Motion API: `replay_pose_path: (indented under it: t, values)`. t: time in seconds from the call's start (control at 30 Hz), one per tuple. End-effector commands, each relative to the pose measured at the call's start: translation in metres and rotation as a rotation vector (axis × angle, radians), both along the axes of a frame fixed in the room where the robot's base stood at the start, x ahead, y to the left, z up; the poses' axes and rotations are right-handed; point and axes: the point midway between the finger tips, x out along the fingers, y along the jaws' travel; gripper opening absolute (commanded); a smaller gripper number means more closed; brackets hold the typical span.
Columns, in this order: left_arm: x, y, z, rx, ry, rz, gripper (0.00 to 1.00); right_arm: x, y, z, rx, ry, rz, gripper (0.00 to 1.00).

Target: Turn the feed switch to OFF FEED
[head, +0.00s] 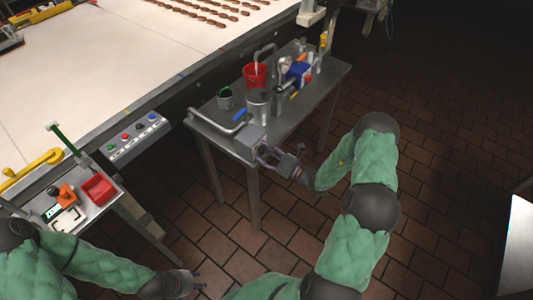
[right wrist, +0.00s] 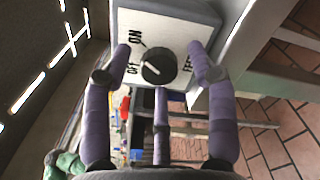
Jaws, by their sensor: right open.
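The feed switch is a round black knob (right wrist: 158,66) on a pale grey box (right wrist: 185,20) with "ON", "OFF" and "FEED" lettered around it in the right wrist view. I cannot tell surely where its pointer aims. In the head view the switch box (head: 249,141) is at the front edge of the small metal table. My right gripper (head: 268,155) is at the box, facing the knob. Its purple fingers (right wrist: 160,52) are spread open on either side of the knob, with no clear contact. My left gripper (head: 197,281) hangs low at the bottom, away from the switch; its opening is unclear.
The small metal table (head: 320,95) carries a red bucket (head: 255,75), a metal pot (head: 258,103) and other tools. A button panel (head: 138,137) is on the conveyor's side. A side table holds a red bin (head: 98,188). The brick floor at right is mostly clear.

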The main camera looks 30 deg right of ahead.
Motion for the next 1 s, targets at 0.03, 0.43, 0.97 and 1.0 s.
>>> replay_pose_path:
  t: [0.03,0.43,0.97,1.0]
  values:
    - [0.0000,0.0000,-0.0001,0.000,0.000,0.000,0.40,0.0007,0.0004,0.0001,0.000,0.000,0.000,0.58]
    - [0.0000,0.0000,0.0001,0.000,0.000,0.000,0.40,0.0005,0.0001,0.0001,0.000,0.000,0.000,0.02]
    - [0.0000,0.0000,0.0013,0.000,0.000,0.000,0.40,-0.0001,0.0004,-0.0008,-0.103,-0.041,0.001,0.02]
    - [0.0000,0.0000,0.0015,0.000,0.000,0.000,0.40,0.0000,0.0004,-0.0006,-0.128,-0.051,0.001,0.02]
